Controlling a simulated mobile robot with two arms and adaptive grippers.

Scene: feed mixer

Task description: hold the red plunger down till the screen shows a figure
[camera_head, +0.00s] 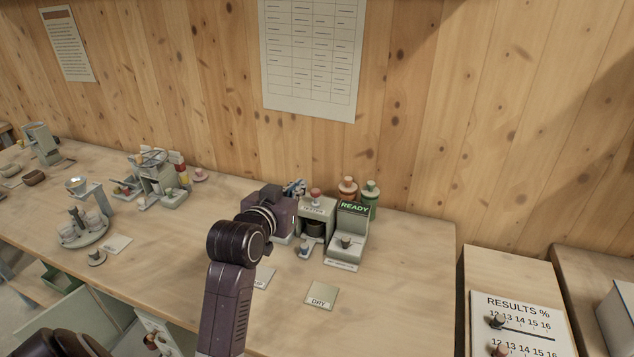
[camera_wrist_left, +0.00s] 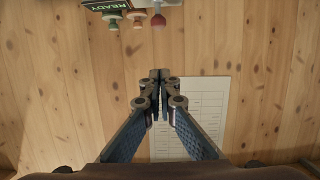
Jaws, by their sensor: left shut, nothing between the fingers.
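The tester (camera_head: 313,211) stands near the back right of the bench, with the red plunger (camera_head: 316,193) upright on its top. The plunger's red knob also shows at the top of the left wrist view (camera_wrist_left: 158,22). The screen (camera_head: 355,208) beside it reads READY in green, with no figure. My left gripper (camera_head: 297,187) is just left of the plunger, partly hidden by its own wrist. In the left wrist view its fingertips (camera_wrist_left: 159,74) are together and empty, apart from the red knob. My right gripper is in neither view.
A DRY card (camera_head: 321,296) lies in front. A small knobbed weight (camera_head: 305,247) sits by the tester. A results board (camera_head: 515,325) is at right.

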